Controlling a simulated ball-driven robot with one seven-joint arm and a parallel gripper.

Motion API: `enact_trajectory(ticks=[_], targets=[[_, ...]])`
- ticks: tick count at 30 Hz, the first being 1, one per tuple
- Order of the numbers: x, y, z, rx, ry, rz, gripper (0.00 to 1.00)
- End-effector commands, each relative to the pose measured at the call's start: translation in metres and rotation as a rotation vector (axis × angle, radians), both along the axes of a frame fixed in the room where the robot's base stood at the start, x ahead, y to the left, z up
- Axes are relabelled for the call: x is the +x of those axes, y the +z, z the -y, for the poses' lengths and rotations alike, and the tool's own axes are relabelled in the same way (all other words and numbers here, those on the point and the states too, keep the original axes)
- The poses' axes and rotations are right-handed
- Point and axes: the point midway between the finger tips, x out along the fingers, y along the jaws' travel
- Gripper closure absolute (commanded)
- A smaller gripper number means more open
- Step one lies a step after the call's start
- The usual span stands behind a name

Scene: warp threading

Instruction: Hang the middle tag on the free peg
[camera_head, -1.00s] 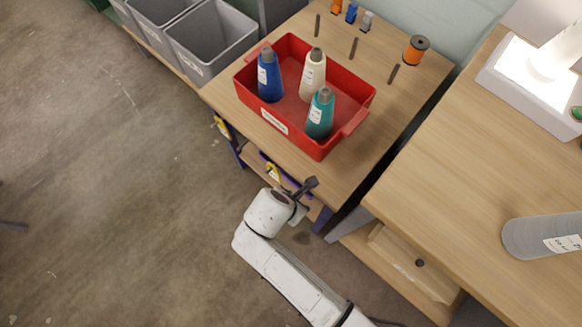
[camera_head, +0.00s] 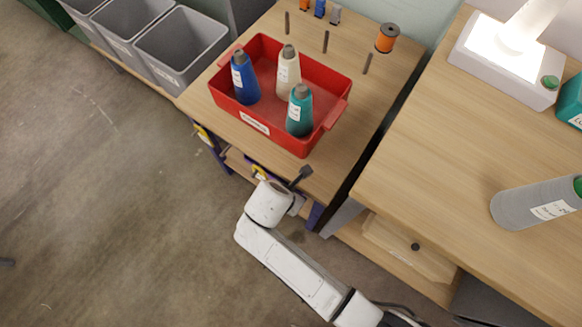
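Two small yellow-and-white tags show at the front of the wooden table, one at the left (camera_head: 203,133) and one further right (camera_head: 260,173). I cannot tell which is the middle one. The right one is partly covered by my white wrist. My gripper (camera_head: 301,177) is beside the table's front edge, right of that tag, with its dark fingers pointing up and right. Its finger gap is too small to make out, and I see no tag in it. Dark upright pegs (camera_head: 325,41) stand on the tabletop with nothing on them. Pegs at the table's front are not clear.
A red tray (camera_head: 318,140) with blue, white and teal cones stands on the table. An orange spool (camera_head: 387,38) stands behind it. Grey bins (camera_head: 182,45) are at the left. A second wooden table (camera_head: 430,165) stands right, across a narrow gap.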

Motion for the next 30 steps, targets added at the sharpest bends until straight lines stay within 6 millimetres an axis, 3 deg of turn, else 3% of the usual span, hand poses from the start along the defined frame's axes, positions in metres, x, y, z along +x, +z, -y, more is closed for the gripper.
enact_trajectory(ticks=[12,13,15,22,30], targets=[[0.0,0.0001,-0.0001,0.0,0.0,0.0,0.72],[0.0,0.0001,-0.0001,0.0,0.0,0.0,0.42],[0.0,0.0001,-0.0001,0.0,0.0,0.0,0.35],[0.0,0.0001,0.0,0.0,0.0,0.0,0.14],[-0.0004,0.0019,-0.0004,0.0,0.0,0.0,0.14]])
